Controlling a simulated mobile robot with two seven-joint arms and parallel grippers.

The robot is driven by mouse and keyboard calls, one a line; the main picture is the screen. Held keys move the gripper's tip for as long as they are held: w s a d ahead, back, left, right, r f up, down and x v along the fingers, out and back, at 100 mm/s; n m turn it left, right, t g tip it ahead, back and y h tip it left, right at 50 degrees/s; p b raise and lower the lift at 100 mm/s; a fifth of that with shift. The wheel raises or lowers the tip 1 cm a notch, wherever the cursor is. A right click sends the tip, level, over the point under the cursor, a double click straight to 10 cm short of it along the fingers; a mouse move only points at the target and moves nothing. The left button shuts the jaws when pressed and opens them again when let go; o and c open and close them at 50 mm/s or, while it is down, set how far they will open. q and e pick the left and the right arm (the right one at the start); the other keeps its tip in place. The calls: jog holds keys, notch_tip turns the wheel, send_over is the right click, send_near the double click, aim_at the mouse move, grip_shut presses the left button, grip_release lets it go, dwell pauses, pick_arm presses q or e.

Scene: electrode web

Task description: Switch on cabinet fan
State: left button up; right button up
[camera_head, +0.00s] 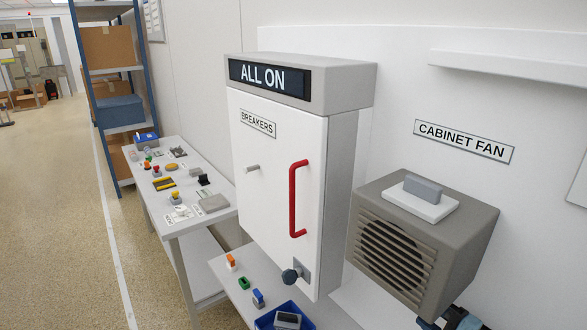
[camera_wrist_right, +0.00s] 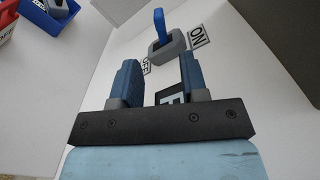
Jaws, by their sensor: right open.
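The grey cabinet fan (camera_head: 393,253), with a slatted front, is on the wall under the CABINET FAN sign (camera_head: 463,142). A white plate with a grey block (camera_head: 423,188) is on its top. In the right wrist view a blue lever (camera_wrist_right: 160,26) stands up from a grey switch base (camera_wrist_right: 172,47), between an ON label (camera_wrist_right: 196,36) and an OFF label (camera_wrist_right: 147,66). I cannot tell which side it is set to. My right gripper (camera_wrist_right: 158,75) is open and empty, its blue fingers pointing at the switch, apart from it. Part of it shows below the fan (camera_head: 458,318). My left gripper is not in view.
The breaker cabinet (camera_head: 270,190) with a red handle (camera_head: 297,199) stands left of the fan, under an ALL ON display (camera_head: 270,77). A side table (camera_head: 160,205) holds several small switches. A blue bin (camera_head: 264,320) is on the lower shelf.

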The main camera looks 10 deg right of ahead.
jog(key=s+a+f+n+g+h+p, duration=0.1)
jog(key=s+a+f+n+g, duration=0.1)
jog(key=s+a+f+n, duration=0.2)
jog(key=s+a+f+n+g+h+p, duration=0.1)
jog(key=s+a+f+n, duration=0.4)
jog(key=a+n, duration=0.5)
jog(key=s+a+f+n+g+h+p, duration=0.1)
jog(key=s+a+f+n+g, duration=0.1)
jog(key=s+a+f+n, duration=0.2)
jog(key=s+a+n, duration=0.2)
jog(key=a+n, duration=0.1)
jog(key=a, duration=0.1)
jog(key=shift+f+g+h, duration=0.3)
jog(key=shift+f, duration=0.1)
